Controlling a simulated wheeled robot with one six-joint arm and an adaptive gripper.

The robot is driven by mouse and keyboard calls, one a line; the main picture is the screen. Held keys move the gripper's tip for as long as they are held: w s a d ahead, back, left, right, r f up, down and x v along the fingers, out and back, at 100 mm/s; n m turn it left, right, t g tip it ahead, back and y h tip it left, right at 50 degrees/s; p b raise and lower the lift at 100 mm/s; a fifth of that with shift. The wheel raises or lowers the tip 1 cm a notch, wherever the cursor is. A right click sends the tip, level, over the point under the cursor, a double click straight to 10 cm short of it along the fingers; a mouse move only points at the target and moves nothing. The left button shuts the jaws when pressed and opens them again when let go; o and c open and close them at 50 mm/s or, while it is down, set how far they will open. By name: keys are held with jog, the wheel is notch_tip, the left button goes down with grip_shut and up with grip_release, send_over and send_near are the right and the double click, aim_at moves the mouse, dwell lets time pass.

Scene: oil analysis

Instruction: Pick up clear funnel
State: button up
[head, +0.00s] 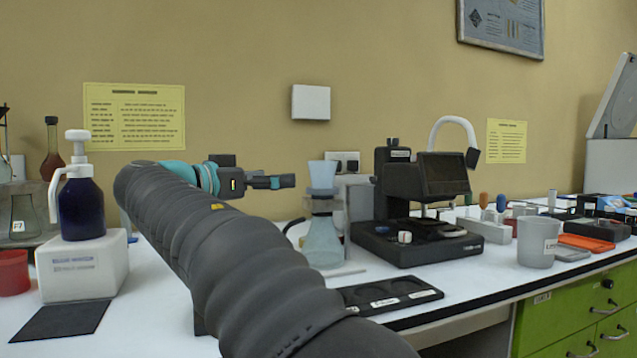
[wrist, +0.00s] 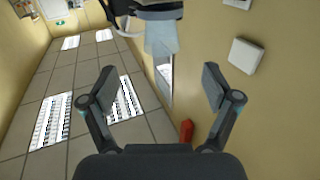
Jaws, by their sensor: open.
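The clear funnel (head: 322,176) is pale blue and see-through, and it stands upright at the mouth of a conical flask (head: 322,242) on the bench. My gripper (head: 284,181) is just left of the funnel in the head view, at about its height, with a gap between them in the picture. In the wrist view my gripper (wrist: 159,82) has its fingers spread wide with nothing between them. A pale blue see-through shape (wrist: 161,38) shows beyond the fingertips there; I cannot tell funnel from flask in it.
A black instrument (head: 425,220) with a screen stands right of the flask. A black tray (head: 388,294) lies in front. At left, a dark pump bottle (head: 81,208) stands on a white box (head: 82,265). A grey beaker (head: 538,242) is further right.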

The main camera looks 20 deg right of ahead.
aim_at(313, 175)
jog(key=x, duration=0.8)
jog(key=shift+f+p, duration=0.1)
jog(key=shift+p, duration=0.3)
jog(key=shift+r+p+x, duration=0.1)
jog(key=shift+p+x, duration=0.25)
jog(key=shift+x, duration=1)
jog(key=shift+r+p+x, duration=0.15)
jog(key=shift+p+x, duration=0.2)
jog(key=shift+x, duration=1)
jog(key=c, duration=1.2)
